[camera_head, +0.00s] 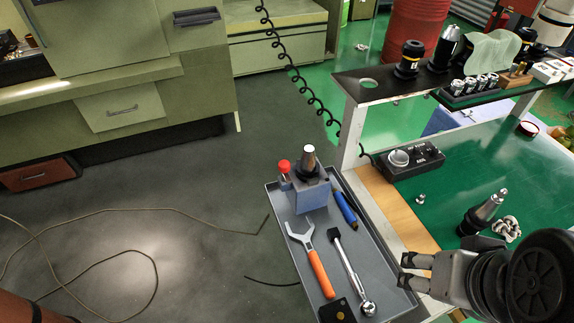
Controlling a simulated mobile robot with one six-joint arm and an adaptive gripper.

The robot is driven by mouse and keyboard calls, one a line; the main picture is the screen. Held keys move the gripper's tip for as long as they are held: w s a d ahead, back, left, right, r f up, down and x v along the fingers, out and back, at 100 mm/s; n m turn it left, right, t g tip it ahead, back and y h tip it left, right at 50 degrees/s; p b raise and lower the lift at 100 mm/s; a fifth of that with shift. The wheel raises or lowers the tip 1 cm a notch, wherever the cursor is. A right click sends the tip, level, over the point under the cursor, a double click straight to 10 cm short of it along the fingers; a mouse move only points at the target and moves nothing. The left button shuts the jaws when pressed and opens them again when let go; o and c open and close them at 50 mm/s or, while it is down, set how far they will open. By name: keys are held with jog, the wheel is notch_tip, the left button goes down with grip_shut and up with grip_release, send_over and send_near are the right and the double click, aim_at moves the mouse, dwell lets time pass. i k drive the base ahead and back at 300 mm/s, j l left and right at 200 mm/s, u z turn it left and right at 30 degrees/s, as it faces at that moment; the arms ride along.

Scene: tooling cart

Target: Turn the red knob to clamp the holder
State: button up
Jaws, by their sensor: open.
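The red knob (284,166) sticks up at the left side of a blue-grey clamping block (312,195). A tapered metal tool holder (309,158) stands upright in the top of this block. The block stands at the far end of a grey tray (275,213). My gripper (404,271) is at the lower right, by the tray's right edge, with its fingers pointing left. It is open and empty, well apart from the knob and the block. The knob is in plain view; I cannot tell whether the holder is clamped.
An orange-handled wrench (314,262), a ratchet (350,270) and a blue-handled tool (345,208) lie on the tray. A green-topped cart (455,180) stands to the right, with another tool holder (483,212) and a black control box (412,159). A coiled cable (308,92) hangs behind.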

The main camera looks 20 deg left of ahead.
aim_at(285, 165)
jog(key=j, duration=1.25)
jog(key=i+j, duration=0.1)
jog(key=j, duration=0.15)
